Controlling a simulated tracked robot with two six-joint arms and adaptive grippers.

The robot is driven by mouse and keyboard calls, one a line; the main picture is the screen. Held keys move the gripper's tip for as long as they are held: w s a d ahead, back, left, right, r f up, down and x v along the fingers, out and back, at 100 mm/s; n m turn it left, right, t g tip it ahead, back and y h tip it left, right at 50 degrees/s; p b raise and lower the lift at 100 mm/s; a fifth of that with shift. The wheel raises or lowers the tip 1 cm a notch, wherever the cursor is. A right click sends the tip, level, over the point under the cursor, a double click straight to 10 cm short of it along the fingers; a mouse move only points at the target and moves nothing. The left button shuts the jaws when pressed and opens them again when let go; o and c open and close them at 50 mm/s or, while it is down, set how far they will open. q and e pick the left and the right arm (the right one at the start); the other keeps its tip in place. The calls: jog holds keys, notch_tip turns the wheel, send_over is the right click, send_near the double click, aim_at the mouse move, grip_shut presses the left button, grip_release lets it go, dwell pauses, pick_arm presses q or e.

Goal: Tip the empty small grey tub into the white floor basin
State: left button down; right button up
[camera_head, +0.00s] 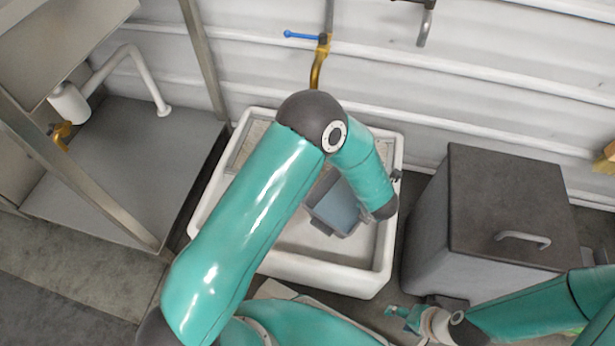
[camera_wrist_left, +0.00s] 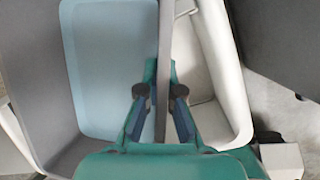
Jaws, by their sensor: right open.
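The small grey tub (camera_head: 334,207) is inside the white floor basin (camera_head: 325,278), partly hidden under my left forearm. It looks tilted, and its pale blue-grey inside shows no contents. In the left wrist view the tub (camera_wrist_left: 110,70) fills the left side, and its rim wall runs between the fingers of my left gripper (camera_wrist_left: 161,75). The fingertips close on that wall from both sides. In the head view the left gripper is mostly hidden behind its arm. My right gripper (camera_head: 398,312) is open and empty, low in front of the grey bin.
A grey bin with a dark lid (camera_head: 510,205) and handle stands right of the basin. A metal-framed sink stand (camera_head: 110,170) with a white drain pipe is at left. A brass tap with a blue lever (camera_head: 319,55) is on the wall behind the basin.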

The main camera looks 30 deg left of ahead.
pick_arm(q)
jog(key=r+h, duration=0.2)
jog(key=r+g+h+p, duration=0.1)
jog(key=r+h, duration=0.3)
jog(key=shift+s+d+r, duration=0.1)
jog(key=shift+s+d, duration=0.2)
jog(key=shift+d, duration=0.05)
jog(key=r+h, duration=0.1)
jog(key=a+r+g+h, duration=0.1)
jog(key=shift+w+a+n+h, duration=0.15)
jog(key=shift+w+n+h, duration=0.05)
jog(key=shift+n+h, duration=0.2)
jog(key=w+a+r+n+g+h+b, duration=0.1)
jog(key=w+a+n+h+b, duration=0.2)
jog(key=a+h+b, duration=0.7)
jog(key=shift+a+r+h, duration=0.2)
jog(key=shift+a+h, duration=0.1)
jog(key=shift+d, duration=0.1)
